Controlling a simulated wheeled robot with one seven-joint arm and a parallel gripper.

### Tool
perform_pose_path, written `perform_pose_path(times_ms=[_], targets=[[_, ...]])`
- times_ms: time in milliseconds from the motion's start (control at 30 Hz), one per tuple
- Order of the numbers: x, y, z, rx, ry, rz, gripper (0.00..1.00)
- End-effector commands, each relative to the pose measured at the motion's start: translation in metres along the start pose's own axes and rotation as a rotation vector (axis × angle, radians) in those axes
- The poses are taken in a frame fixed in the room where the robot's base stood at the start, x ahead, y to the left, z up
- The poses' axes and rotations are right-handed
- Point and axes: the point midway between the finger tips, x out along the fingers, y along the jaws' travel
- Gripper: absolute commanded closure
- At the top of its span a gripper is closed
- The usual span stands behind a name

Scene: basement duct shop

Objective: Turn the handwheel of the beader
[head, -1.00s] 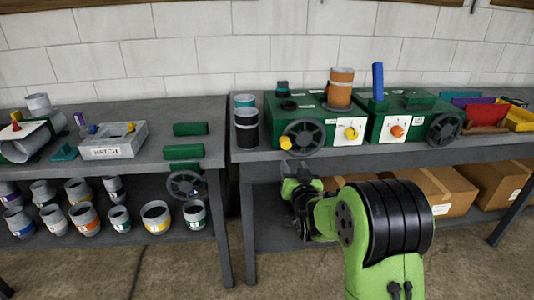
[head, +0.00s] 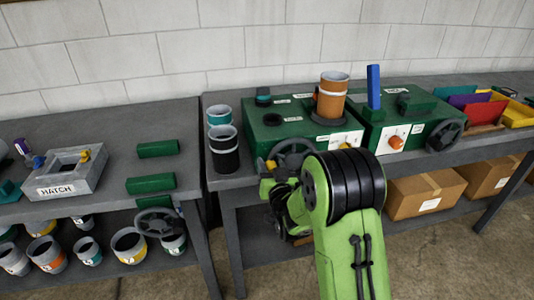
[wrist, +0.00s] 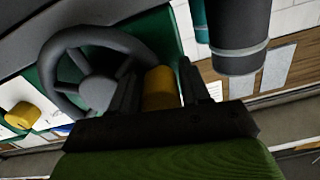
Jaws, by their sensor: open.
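The left green machine (head: 262,128) on the right bench has a dark grey handwheel (head: 293,148) on its front, partly hidden by my arm. Labels are too small to tell which machine is the beader. In the wrist view the handwheel (wrist: 98,92) fills the left, with its spokes, hub and a yellow handle (wrist: 160,88). My gripper (wrist: 158,78) is open, with one finger on each side of the yellow handle. I cannot tell whether the fingers touch it. In the head view my gripper (head: 274,180) is at the wheel's lower left, mostly hidden by my wrist.
A second green machine (head: 400,138) with its own handwheel (head: 444,135) stands to the right. A black cylinder (head: 224,150) stands close left of the left machine; it looms near my gripper in the wrist view (wrist: 240,35). The left bench holds a grey hatch block (head: 65,175).

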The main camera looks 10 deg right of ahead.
Motion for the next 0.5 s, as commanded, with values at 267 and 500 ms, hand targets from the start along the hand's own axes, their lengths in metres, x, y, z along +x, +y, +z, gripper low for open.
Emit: perform_pose_path(times_ms=[267,500], targets=[[-0.0006,0.0000,0.0006,0.000,0.000,0.000,0.55],[-0.0005,0.0000,0.0005,0.000,0.000,0.000,0.92]])
